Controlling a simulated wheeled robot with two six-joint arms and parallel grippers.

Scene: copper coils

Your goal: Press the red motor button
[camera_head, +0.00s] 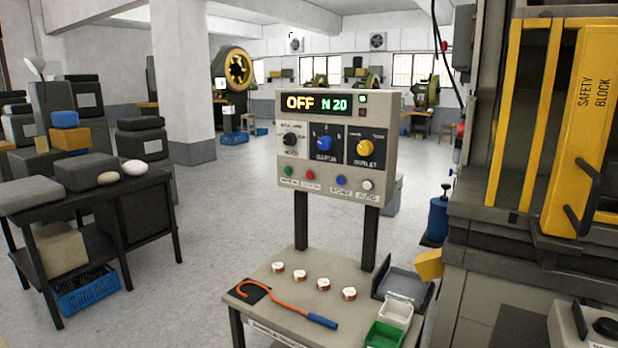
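A grey control panel (335,155) stands on two dark posts at the back of a small work table. Its display (324,103) reads "OFF" in orange and "N 20" in green. A red button (311,175) sits in the panel's lower row, between a green button (288,170) on the left and a blue button (341,180) on the right. The labels under the buttons are too small to read surely. Nothing touches or covers the red button. Neither of my grippers is in view.
The work table (270,310) below the panel carries several copper coils (323,284), an orange hook with a blue handle (290,305), and bins (385,335). A press with a yellow safety block (580,120) stands close on the right. A black table (130,185) stands left; open floor lies between.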

